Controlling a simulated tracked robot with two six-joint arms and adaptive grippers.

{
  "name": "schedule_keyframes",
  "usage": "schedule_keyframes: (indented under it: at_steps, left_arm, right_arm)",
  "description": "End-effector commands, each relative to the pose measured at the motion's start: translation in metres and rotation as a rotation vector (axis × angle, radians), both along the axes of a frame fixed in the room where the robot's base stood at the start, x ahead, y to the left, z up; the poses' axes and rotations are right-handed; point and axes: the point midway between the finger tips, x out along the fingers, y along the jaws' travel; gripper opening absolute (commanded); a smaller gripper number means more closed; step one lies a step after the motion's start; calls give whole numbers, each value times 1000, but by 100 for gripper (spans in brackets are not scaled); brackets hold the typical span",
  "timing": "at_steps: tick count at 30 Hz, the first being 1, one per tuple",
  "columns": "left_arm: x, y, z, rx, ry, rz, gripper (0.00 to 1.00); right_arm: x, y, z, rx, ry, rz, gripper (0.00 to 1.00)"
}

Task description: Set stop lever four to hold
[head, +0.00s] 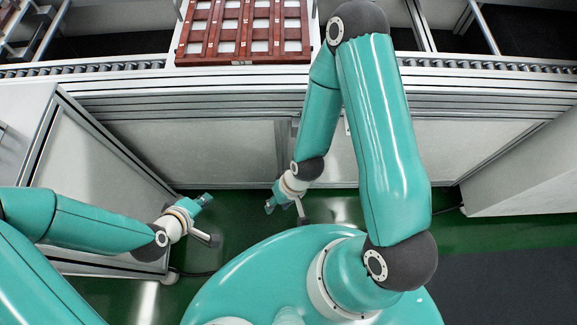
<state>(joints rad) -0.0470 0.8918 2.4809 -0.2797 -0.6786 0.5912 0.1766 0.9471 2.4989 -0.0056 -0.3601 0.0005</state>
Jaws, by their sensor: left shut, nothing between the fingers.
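I cannot make out stop lever four or any other stop lever in the head view. My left gripper (204,199) is low at the left, above the green floor and beside the left cabinet. It is shut and empty, well away from the conveyor. My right gripper (271,205) hangs low near the middle, in front of the conveyor's lower panels. Its fingers are small and seen from above, so I cannot tell whether it is open or shut. My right arm covers part of the conveyor to the right of the middle.
A roller conveyor (480,66) crosses the back. A red-brown slatted tray (245,60) with pale squares rests on it. A white cabinet (100,165) stands at the left and a pale block (530,170) at the right.

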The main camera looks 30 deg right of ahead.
Motion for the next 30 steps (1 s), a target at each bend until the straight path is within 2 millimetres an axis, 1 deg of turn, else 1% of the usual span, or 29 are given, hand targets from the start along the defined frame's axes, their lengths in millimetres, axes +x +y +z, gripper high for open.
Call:
schedule_keyframes:
  at_steps: [1,2,3,5,6,9,12,15,18,24,30]
  left_arm:
    - [8,-19,-26,-63,-36,10,0]
    - [12,-30,-28,-106,-52,20,0]
    - [17,-44,-30,-168,-71,30,0]
    - [21,-66,-30,-266,-90,41,0]
    - [22,-81,-30,-332,-96,44,0]
    - [19,-112,-26,-488,-90,37,0]
    - [11,-136,-20,-616,-65,24,0]
    - [4,-152,-14,-706,-36,9,0]
    - [-2,-161,-9,-757,-15,-2,0]
    - [-4,-164,-4,-779,-2,-4,0]
    - [-3,-164,-4,-777,-2,-3,0]
  right_arm:
    - [0,0,-43,0,0,0,40]
    - [0,0,-54,0,0,0,40]
    - [0,0,-70,0,0,0,40]
    - [0,0,-92,0,0,0,40]
    - [0,0,-106,0,0,0,40]
    - [0,0,-136,0,0,0,40]
    - [0,0,-158,0,0,0,40]
    - [0,0,-172,0,-1,0,40]
    - [0,0,-178,0,-1,0,40]
    - [0,0,-177,0,-1,0,40]
    - [0,0,-177,0,-1,0,40]
